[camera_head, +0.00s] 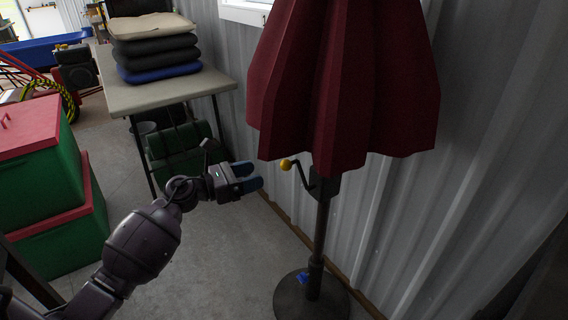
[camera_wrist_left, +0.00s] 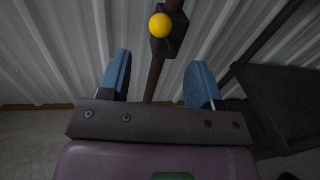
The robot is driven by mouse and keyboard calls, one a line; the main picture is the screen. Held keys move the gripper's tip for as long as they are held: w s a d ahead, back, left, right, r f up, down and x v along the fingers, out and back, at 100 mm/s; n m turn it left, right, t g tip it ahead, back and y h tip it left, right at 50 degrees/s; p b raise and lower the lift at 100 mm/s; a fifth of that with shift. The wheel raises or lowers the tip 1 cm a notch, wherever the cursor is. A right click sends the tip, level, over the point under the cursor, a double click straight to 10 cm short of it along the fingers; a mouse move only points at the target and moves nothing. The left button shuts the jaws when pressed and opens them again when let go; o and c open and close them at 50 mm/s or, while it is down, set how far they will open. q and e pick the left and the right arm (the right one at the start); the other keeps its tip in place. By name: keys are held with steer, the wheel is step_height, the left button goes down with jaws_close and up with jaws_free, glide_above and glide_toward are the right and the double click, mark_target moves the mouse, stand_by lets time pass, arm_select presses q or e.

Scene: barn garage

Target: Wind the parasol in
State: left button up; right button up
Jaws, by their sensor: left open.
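The dark red parasol (camera_head: 340,80) stands upright by the wall, its canopy hanging folded around the pole (camera_head: 320,225). A crank with a yellow knob (camera_head: 286,164) sticks out to the left of the pole just below the canopy. My left gripper (camera_head: 256,176) is open and empty, a short way left of the knob and not touching it. In the left wrist view the yellow knob (camera_wrist_left: 160,25) lies beyond the two blue fingertips (camera_wrist_left: 158,72), between them, with the crank housing (camera_wrist_left: 168,40) behind it. My right gripper is in neither view.
The round parasol base (camera_head: 312,298) rests on the floor. A table (camera_head: 165,92) with stacked cushions (camera_head: 155,45) stands at the back left. Green boxes with red lids (camera_head: 45,165) are at the left. A corrugated wall (camera_head: 480,130) runs close behind the parasol.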

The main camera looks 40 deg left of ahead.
mark_target(286, 165)
arm_select(q)
steer(key=b+x, duration=0.1)
steer(key=x, duration=0.9)
steer(key=shift+c, duration=0.3)
jaws_close()
